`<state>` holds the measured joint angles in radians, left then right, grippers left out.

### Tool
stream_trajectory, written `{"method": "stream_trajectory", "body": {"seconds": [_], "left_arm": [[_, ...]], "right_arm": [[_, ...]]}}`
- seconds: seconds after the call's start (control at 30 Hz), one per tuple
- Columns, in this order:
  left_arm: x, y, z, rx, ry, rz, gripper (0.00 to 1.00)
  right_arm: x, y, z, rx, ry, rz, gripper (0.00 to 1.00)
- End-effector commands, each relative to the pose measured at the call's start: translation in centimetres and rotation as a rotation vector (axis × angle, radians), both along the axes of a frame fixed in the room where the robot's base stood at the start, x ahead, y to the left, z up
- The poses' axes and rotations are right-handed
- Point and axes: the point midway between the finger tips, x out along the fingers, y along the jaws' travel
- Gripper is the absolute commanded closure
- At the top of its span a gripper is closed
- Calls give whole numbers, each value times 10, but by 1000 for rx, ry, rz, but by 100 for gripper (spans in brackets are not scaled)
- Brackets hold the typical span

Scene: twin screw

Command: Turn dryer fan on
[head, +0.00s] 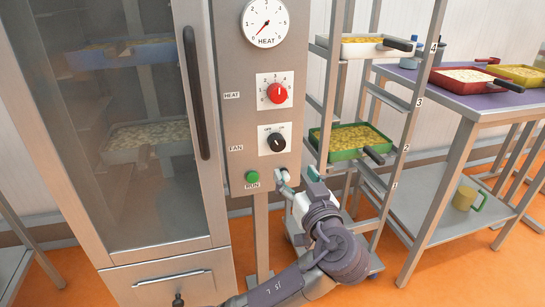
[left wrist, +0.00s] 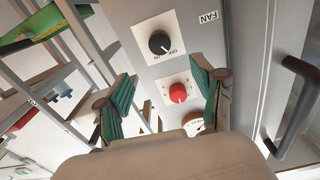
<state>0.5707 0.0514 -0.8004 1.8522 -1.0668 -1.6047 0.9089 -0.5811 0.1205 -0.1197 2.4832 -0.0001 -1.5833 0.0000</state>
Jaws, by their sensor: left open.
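The dryer's control panel (head: 231,110) runs down the right of its glass door. The black fan knob (head: 276,142) sits on a white OFF/ON plate beside the FAN label; in the left wrist view the knob (left wrist: 159,42) shows beyond the fingers. I cannot tell its setting for sure. My left gripper (head: 298,176) is open and empty, below and right of the fan knob and apart from it. In the left wrist view the green-padded fingers (left wrist: 165,98) stand wide apart, the red heat knob (left wrist: 179,92) seen between them. My right gripper is not in view.
A green RUN button (head: 252,177) lies left of my gripper. The HEAT dial (head: 264,23) is at the top. A door handle (head: 194,92) stands out on the left. A rack with trays (head: 362,154) is close on the right, and a table (head: 470,103) stands beyond it.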

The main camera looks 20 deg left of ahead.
Motion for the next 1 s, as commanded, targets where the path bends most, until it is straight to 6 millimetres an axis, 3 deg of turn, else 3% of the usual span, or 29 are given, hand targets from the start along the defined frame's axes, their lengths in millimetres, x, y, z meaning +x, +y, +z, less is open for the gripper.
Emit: {"method": "stream_trajectory", "body": {"seconds": [0.23, 0.6, 1.0], "left_arm": [[41, 30, 1, 5, 1, 5, 32], [96, 65, 0, 4, 3, 1, 32], [106, 72, 0, 2, 5, 0, 32]], "right_arm": [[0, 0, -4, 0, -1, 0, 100], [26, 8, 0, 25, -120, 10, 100], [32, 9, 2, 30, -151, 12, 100]]}}
